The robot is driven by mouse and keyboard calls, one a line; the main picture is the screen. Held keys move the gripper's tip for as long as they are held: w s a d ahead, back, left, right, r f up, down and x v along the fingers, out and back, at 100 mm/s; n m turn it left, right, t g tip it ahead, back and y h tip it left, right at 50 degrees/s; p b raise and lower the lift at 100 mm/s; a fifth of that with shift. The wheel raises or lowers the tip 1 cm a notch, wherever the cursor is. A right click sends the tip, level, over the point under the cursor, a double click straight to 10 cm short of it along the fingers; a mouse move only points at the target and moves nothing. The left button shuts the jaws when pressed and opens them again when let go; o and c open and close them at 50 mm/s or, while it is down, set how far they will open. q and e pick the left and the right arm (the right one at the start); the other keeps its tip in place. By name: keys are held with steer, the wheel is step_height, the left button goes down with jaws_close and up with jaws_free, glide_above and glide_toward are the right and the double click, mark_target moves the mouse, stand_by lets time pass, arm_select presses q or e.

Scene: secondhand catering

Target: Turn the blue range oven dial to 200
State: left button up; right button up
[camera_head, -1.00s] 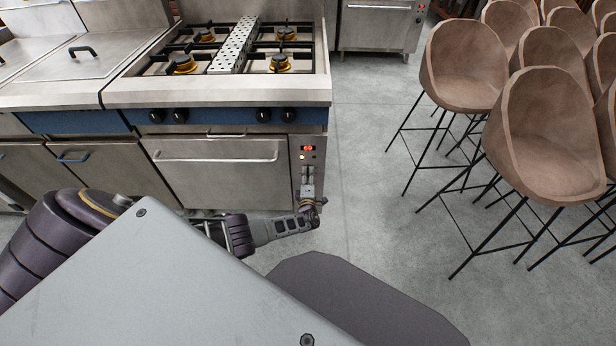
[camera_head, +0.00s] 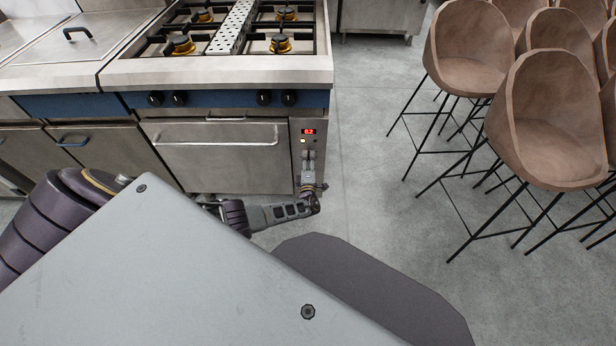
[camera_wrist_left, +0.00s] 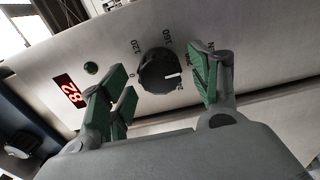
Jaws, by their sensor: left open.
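The blue range (camera_head: 215,72) with its oven door (camera_head: 220,160) is at the upper left of the head view. My left gripper (camera_head: 308,160) is in front of the narrow control panel (camera_head: 296,125) right of the door. In the left wrist view the black oven dial (camera_wrist_left: 156,72) has a white pointer aimed right, near a partly hidden mark starting with 2. The marks 120 and 160 show around it. My left gripper (camera_wrist_left: 160,66) is open, its green-padded fingers on either side of the dial; contact is unclear. My right gripper is out of view.
Several black burner knobs (camera_head: 264,98) line the blue strip above the oven. Brown bar stools (camera_head: 545,120) crowd the right side. Grey floor (camera_head: 365,170) is clear between range and stools.

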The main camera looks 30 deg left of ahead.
arm_select(q)
steer(key=v, duration=1.1)
stand_by(0.4)
steer(key=shift+s+a+n, duration=0.1)
steer(key=shift+n, duration=0.2)
stand_by(0.4)
